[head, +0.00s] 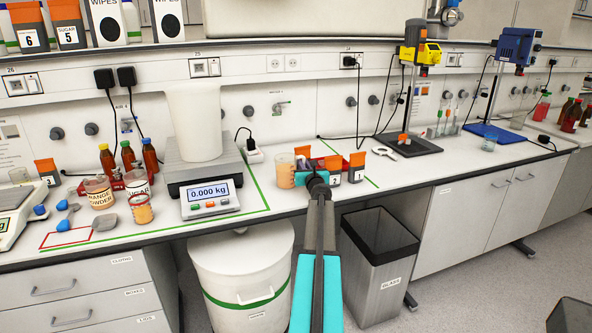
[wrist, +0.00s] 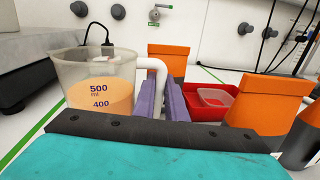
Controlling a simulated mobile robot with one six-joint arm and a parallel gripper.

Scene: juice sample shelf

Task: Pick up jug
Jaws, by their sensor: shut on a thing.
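The jug (head: 285,171) is a clear measuring jug with orange juice in it, upright at the bench, right of the scale. In the wrist view the jug (wrist: 97,95) fills the left side, with blue 500 and 400 ml marks and a white handle (wrist: 158,68) on its right. My gripper (wrist: 164,100) has its purple fingers on either side of this handle and is shut on it. In the head view my gripper (head: 311,166) is just right of the jug, and my arm hides part of the bench. I cannot tell whether the jug's base touches the bench.
Orange-topped containers (head: 356,167) and a red tray (wrist: 214,100) stand close right of my gripper. The scale (head: 205,168) with a large white vessel (head: 194,122) is left of the jug. Bins (head: 378,262) stand below the bench front. Free bench lies further right (head: 440,165).

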